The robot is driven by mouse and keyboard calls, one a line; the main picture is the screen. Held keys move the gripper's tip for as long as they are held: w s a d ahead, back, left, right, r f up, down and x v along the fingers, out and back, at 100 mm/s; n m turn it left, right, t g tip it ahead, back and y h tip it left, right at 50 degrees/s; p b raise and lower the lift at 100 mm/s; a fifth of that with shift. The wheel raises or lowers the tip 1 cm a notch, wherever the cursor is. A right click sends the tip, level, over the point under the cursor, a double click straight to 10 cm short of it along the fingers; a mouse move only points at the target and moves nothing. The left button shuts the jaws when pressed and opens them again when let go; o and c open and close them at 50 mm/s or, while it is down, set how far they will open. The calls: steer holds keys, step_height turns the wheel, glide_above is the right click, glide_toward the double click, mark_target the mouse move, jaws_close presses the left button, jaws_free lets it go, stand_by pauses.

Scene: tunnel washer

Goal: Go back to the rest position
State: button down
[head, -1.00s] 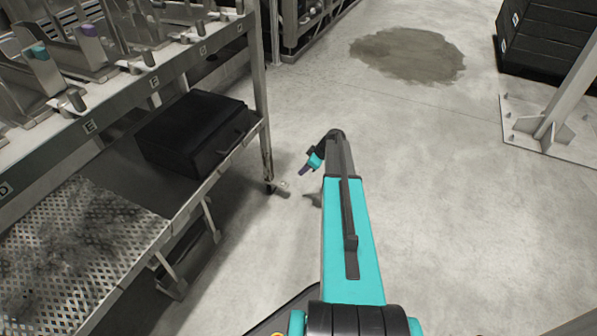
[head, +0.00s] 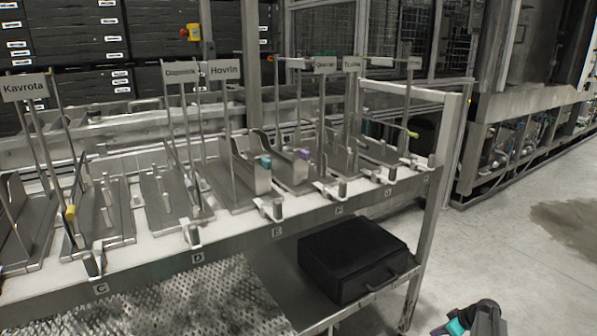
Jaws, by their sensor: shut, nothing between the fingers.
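My gripper (head: 441,329) shows only in part at the bottom edge of the head view, right of centre. It is a small dark-purple tip beside a teal and black wrist joint. It is shut with nothing in it. It hangs over the bare floor, to the right of the rack's front leg in the picture. The rest of my arm is below the frame.
A steel rack (head: 330,212) with lettered, signed stations fills the left and middle. A black case (head: 352,262) lies on its lower shelf, beside a perforated plate (head: 190,300). Machinery (head: 530,120) stands back right. Floor (head: 510,250) is clear at right, with a dark stain (head: 570,222).

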steer(key=s+a+r+n+g+y+p, duration=0.15)
steer(key=a+p, duration=0.45)
steer(key=a, duration=0.6)
steer(key=s+a+r+n+g+p, duration=0.1)
steer(key=s+a+g+p, duration=0.15)
steer(key=a+p, duration=0.7)
steer(key=s+a+r+g+p, duration=0.3)
steer(key=s+a+p, duration=0.2)
steer(key=s+a, duration=1.1)
steer(key=s+r+m+g+h+p, duration=0.1)
steer(key=s+r+m+h+p, duration=0.1)
steer(key=s, duration=0.7)
steer(key=s+r+m+g+h+p, duration=0.2)
steer(key=s+r+m+p, duration=0.2)
steer(key=s, duration=0.6)
steer(key=shift+s+a+r+m+h, duration=0.2)
steer(key=shift+a+r+m+h, duration=0.25)
steer(key=shift+m, duration=0.9)
